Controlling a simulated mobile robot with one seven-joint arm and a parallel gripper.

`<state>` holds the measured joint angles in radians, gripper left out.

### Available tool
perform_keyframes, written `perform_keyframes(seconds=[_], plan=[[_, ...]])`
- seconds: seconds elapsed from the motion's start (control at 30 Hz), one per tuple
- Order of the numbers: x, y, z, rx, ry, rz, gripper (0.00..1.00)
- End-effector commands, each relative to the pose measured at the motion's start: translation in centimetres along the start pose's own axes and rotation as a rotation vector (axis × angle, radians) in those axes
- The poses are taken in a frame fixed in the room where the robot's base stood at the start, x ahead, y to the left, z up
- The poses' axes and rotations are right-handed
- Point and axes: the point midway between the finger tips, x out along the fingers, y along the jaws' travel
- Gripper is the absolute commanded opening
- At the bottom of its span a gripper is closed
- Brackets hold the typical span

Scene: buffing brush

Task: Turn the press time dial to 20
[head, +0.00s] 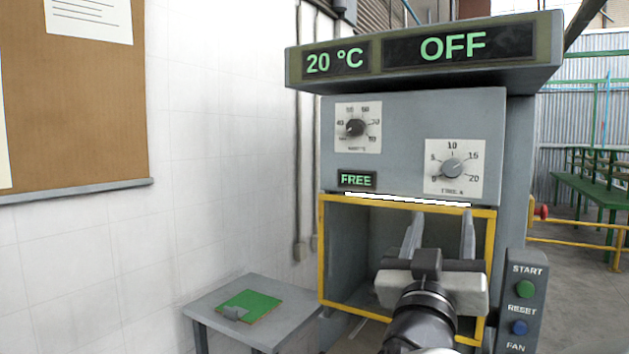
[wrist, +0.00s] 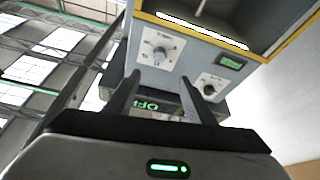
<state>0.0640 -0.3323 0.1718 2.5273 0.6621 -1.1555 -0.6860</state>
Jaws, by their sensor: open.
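The press time dial (head: 452,168) is a grey knob on a white plate marked 0 to 20, on the right of the press's grey front panel. Its pointer setting is too small to read surely. My gripper (head: 440,228) is open and empty, its two upright fingers apart, below the dial and in front of the yellow-framed opening. In the wrist view the dial (wrist: 159,54) appears inverted, ahead of the fingertips of my gripper (wrist: 161,80); nothing lies between them.
A black temperature dial (head: 356,128) sits upper left of the time dial, above a "FREE" display (head: 357,180). The overhead sign (head: 425,52) reads 20 °C and OFF. A button box (head: 522,300) stands right; a small table (head: 208,310) with a green board (head: 262,302) stands left.

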Motion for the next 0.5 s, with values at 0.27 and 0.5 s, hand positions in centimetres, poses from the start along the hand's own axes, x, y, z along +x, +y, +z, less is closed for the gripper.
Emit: perform_keyframes(seconds=[0.27,0.5], plan=[[3.9,0.0,0.0,-0.001,0.000,0.003,0.49],[9.3,0.1,0.0,-0.001,0.001,0.003,0.49]])
